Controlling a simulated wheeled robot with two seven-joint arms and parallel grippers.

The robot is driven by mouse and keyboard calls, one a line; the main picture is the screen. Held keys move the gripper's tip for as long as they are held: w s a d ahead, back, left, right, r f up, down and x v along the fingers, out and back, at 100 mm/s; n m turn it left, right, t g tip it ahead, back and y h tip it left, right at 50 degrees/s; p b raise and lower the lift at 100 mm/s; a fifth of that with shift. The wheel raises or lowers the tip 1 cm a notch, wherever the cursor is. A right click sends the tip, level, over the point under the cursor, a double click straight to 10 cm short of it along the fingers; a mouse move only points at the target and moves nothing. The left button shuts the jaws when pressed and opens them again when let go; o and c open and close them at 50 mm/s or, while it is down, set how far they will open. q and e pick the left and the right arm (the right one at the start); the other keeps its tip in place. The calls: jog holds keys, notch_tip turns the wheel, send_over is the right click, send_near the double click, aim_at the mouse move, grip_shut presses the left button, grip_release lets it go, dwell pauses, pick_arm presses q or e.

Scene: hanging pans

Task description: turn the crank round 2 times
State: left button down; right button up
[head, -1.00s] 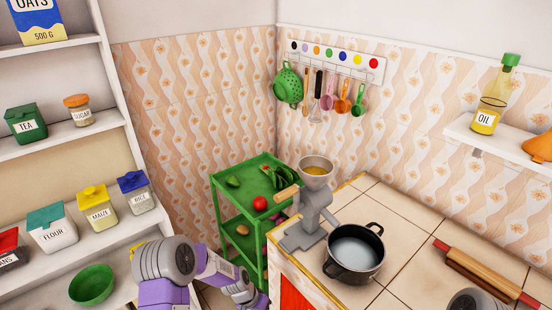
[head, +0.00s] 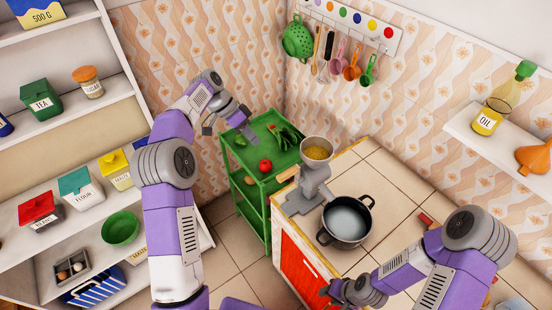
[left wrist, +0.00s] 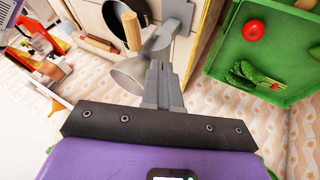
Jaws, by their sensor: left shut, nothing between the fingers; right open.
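A grey hand mill (head: 309,185) stands on the tiled counter corner, with grain in its funnel-shaped hopper (head: 317,150). Its crank has a wooden handle (head: 286,174) sticking out to the left. The mill's hopper (left wrist: 130,76) and the wooden handle (left wrist: 131,31) also show in the left wrist view, beyond the fingers. My left gripper (head: 240,124) is shut and empty, up and left of the mill, in front of the green cart in the picture and apart from the crank. My right gripper (head: 336,292) is open and empty, low in front of the counter.
A black pot (head: 346,220) stands on the counter right of the mill. The green cart (head: 262,187) with vegetables stands close on the left. White shelves (head: 60,133) with jars fill the left side. A rolling pin (left wrist: 96,44) lies beyond the pot.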

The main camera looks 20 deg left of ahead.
pick_arm(q)
jog(key=s+d+f+p, duration=0.1)
jog(key=s+d+f, duration=0.1)
jog(key=d+f, duration=0.5)
jog(key=shift+s+d+f, duration=0.15)
jog(key=shift+d+f, duration=0.25)
jog(key=shift+d, duration=0.15)
jog(key=shift+d, duration=0.1)
